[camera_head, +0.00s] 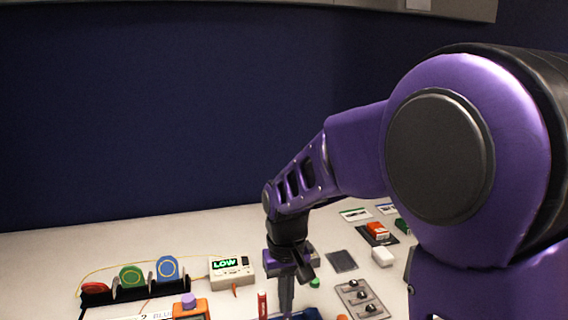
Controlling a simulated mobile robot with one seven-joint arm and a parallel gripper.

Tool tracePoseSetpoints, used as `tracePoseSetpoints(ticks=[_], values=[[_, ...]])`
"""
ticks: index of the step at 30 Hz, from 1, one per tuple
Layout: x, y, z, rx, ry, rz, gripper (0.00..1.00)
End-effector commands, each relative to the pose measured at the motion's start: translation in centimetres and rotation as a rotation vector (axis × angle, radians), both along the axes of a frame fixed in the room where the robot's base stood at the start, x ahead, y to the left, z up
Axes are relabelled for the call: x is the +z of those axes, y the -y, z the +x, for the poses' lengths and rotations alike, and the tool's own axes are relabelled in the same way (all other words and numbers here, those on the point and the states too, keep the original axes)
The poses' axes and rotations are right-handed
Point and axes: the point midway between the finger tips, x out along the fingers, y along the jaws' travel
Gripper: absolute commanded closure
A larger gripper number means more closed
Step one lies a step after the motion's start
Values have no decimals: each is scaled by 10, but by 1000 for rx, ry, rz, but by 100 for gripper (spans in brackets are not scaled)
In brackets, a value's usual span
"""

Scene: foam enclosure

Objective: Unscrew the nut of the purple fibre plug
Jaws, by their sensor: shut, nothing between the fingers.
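My gripper (287,308) points down near the bottom edge of the picture. Its fingers are together and hold nothing that I can see. The fingertips are just above or in front of a blue tray edge (310,314); I cannot tell whether they touch it. I cannot make out the purple fibre plug or its nut for certain. A small purple cap (188,300) shows on an orange device (194,309) at the lower left, apart from my gripper. I cannot tell whether this cap belongs to the plug. My gripper and arm hide part of the bench.
A beige meter reading LOW (232,269) stands left of my gripper. Further left are red (95,288), green (131,276) and blue (168,269) reels in a black holder. A grey knob panel (362,299) and white block (383,257) lie right. Bench behind the reels is clear.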

Motion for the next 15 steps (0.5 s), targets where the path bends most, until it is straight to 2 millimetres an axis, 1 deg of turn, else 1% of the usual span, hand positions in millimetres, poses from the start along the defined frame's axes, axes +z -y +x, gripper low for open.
tracePoseSetpoints(ticks=[1, 9, 12, 15], values=[[-12, 0, 0, 0, -1, 0, 100], [-44, 0, 0, 1, 0, 0, 100], [-50, 0, 0, 1, 0, 0, 100], [-52, 0, 0, 1, 1, 0, 100]])
